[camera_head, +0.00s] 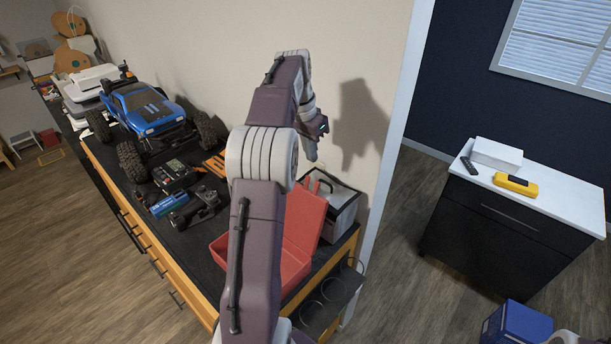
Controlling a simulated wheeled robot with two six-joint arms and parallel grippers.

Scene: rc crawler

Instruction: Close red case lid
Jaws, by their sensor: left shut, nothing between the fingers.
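The red case (296,268) stands at the near end of the dark worktop, partly hidden behind my left arm. Its red lid (306,214) is open and tilted up on the far right side. My left gripper (313,151) is above and beyond the case, close to the wall, pointing down. It is shut and empty, and it appears apart from the lid. My right gripper is not in view.
A blue RC truck (148,106), a charger (174,175), a blue battery pack (168,204) and small parts crowd the worktop left of the case. A grey bin (343,205) stands behind the lid. A cabinet (500,225) stands apart at right.

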